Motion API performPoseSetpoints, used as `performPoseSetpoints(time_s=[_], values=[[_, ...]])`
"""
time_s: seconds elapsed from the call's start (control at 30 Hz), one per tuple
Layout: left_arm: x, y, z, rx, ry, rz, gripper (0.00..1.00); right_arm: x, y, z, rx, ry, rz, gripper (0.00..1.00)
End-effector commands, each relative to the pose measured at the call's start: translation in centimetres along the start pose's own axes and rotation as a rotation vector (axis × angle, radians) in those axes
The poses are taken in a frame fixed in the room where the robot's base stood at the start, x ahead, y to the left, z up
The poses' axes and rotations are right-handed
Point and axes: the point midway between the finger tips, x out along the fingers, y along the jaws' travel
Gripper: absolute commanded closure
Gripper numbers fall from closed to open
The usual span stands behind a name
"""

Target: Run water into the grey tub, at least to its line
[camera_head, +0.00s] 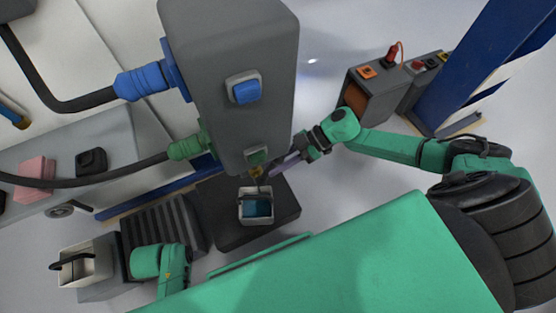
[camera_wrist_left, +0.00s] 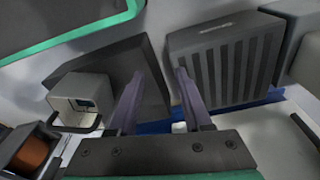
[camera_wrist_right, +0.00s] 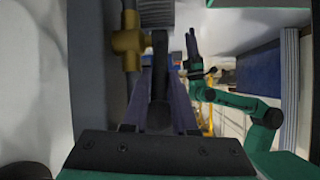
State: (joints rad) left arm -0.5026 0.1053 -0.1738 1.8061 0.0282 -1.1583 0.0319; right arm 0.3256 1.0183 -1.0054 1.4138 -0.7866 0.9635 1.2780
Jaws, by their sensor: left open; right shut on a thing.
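The light grey tub (camera_head: 243,213) stands on a dark platform under the brass tap (camera_head: 256,172), with blue water inside. Its line cannot be made out. The tub also shows in the left wrist view (camera_wrist_left: 63,93). My right gripper (camera_head: 274,174) is at the tap, shut on a dark handle (camera_wrist_right: 160,60) beside the brass fitting (camera_wrist_right: 127,40). My left gripper (camera_wrist_left: 156,88) is open and empty, pointing toward the gap between the dark platform and a ribbed grate. In the head view only part of my left arm shows.
A tall grey cabinet (camera_head: 240,50) with hoses and a blue button (camera_head: 245,91) rises above the tub. A ribbed dark grate (camera_head: 160,227) lies left of the platform (camera_head: 285,210). A pale container (camera_head: 95,262) with a dark handle stands at the lower left.

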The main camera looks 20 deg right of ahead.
Motion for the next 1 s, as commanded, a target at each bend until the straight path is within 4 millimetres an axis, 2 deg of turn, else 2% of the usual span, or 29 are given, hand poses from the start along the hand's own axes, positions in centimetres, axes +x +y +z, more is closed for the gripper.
performPoseSetpoints(time_s=[0.03,0.43,0.47,0.5,0.53,0.87,0.97,1.0], values=[[0.1,0.0,0.1,0.0,0.0,-0.001,0.51,-0.1,0.4,-0.9,-0.005,0.014,0.008,1.0],[0.4,-0.1,0.2,0.0,0.0,-0.002,0.51,-0.1,0.5,-0.8,-0.006,0.01,0.01,1.0],[0.4,-0.1,0.1,0.0,0.0,-0.002,0.51,-0.1,0.5,-0.8,-0.006,0.01,0.01,0.63],[0.4,-0.1,0.1,0.0,0.0,-0.001,0.51,-0.1,0.4,-0.8,-0.006,0.009,0.01,0.47],[0.4,-0.1,0.1,0.0,0.0,-0.001,0.51,-0.1,0.4,-0.7,-0.005,0.008,0.009,0.44],[0.3,0.0,0.1,0.0,0.002,-0.001,0.51,-0.4,0.2,-0.3,-0.002,0.0,0.006,0.44],[0.3,-0.1,0.1,-0.001,0.006,-0.002,0.51,-1.7,0.2,-0.3,0.0,-0.002,0.007,0.44],[0.9,-0.2,0.6,-0.002,-0.003,-0.005,0.51,-2.6,0.2,-0.3,0.0,-0.003,0.007,0.44]])
